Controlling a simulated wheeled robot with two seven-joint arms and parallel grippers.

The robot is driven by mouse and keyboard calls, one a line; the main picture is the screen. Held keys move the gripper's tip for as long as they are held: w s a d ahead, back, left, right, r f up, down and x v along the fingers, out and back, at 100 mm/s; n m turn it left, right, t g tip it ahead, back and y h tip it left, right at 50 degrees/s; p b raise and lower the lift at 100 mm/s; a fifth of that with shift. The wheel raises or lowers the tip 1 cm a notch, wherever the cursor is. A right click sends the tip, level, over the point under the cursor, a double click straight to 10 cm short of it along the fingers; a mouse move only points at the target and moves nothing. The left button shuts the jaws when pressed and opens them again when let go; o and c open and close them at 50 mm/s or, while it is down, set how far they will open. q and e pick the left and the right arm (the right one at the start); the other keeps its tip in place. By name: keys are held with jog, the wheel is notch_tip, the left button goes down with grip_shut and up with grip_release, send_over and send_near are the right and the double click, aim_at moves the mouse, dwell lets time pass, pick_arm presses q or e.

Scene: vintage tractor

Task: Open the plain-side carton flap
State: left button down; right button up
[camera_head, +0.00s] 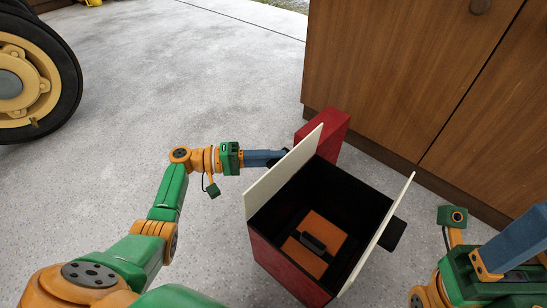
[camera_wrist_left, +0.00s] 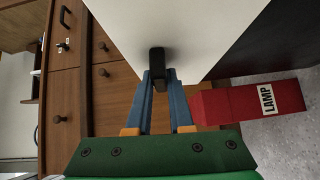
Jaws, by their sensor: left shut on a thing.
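The carton (camera_head: 282,262) stands on the floor, red outside and black inside. Its pale left flap (camera_head: 270,182) and pale right flap (camera_head: 380,228) both stand up, leaning outward. My left gripper (camera_head: 280,157) reaches the left flap from the left, its fingertips partly hidden. In the left wrist view, my left gripper (camera_wrist_left: 158,80) is shut on a black tab (camera_wrist_left: 157,60) on the pale flap (camera_wrist_left: 190,25). My right gripper (camera_head: 520,240) is at the right edge, partly cut off, away from the carton; its fingertips are not visible.
An orange block with a black handle (camera_head: 316,240) lies inside the carton. A red box (camera_head: 327,125) stands beyond the carton; a red LAMP-labelled box (camera_wrist_left: 225,105) shows in the wrist view. A wooden cabinet (camera_head: 400,70) stands behind. The floor at left is clear up to a tractor wheel (camera_head: 35,75).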

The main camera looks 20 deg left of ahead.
pick_arm(q)
jog(key=c, duration=0.8)
grip_release()
jog(key=v, duration=0.7)
